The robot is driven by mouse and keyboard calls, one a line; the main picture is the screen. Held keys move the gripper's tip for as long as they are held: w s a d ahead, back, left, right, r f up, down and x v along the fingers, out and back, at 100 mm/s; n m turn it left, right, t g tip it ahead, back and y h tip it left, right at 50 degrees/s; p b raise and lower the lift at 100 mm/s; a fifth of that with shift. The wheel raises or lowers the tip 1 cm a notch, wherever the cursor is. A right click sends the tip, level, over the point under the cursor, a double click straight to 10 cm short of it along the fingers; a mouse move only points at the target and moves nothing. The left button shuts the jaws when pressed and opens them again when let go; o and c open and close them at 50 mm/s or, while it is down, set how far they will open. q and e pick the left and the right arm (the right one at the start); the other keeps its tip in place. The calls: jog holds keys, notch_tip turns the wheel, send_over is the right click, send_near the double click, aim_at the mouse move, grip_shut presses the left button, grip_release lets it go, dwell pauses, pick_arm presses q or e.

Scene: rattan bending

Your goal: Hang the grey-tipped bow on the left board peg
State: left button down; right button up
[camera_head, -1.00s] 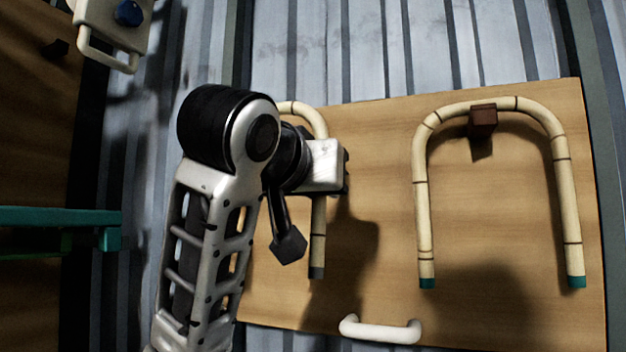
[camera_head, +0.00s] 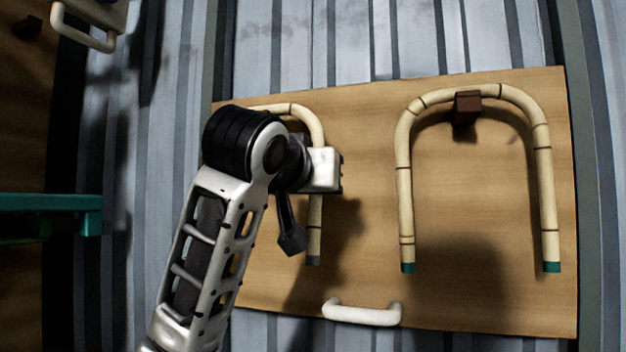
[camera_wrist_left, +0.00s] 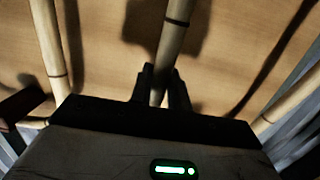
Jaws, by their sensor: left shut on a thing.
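The grey-tipped bow (camera_head: 316,125) is a pale rattan U, open end down, in front of the left half of the wooden board (camera_head: 480,306). Its grey tip (camera_head: 313,260) shows on the right leg; my arm hides most of the left leg. My left gripper (camera_head: 335,170) is shut on the bow's right leg, below the bend. The left wrist view shows the fingers (camera_wrist_left: 160,90) around the cane (camera_wrist_left: 176,30). The left board peg is hidden in the head view, and I cannot tell whether the bow touches it.
A teal-tipped bow (camera_head: 403,195) hangs on the brown right peg (camera_head: 467,106). A white handle (camera_head: 362,313) is at the board's lower edge. A teal bar (camera_head: 50,203) is at the far left. A pale object with a handle (camera_head: 85,38) is at upper left.

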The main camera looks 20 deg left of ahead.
dwell(0.4)
pick_arm(q)
jog(key=c, duration=1.3)
grip_release()
jog(key=shift+o, duration=0.2)
jog(key=s+r+b, duration=0.2)
jog(key=s+b, duration=0.1)
jog(key=s, duration=1.2)
jog(key=shift+s+a, duration=0.3)
jog(key=shift+s, duration=0.1)
pick_arm(e)
jog(key=shift+a+f, duration=0.2)
jog(key=shift+f, duration=0.3)
pick_arm(q)
jog(key=shift+r, duration=0.1)
pick_arm(e)
jog(key=shift+w+m, duration=0.1)
jog(key=shift+m, duration=0.2)
pick_arm(q)
jog(key=s+b, duration=0.4)
jog(key=s, duration=0.5)
jog(key=shift+a, duration=0.15)
pick_arm(e)
jog(key=shift+f, duration=2.2)
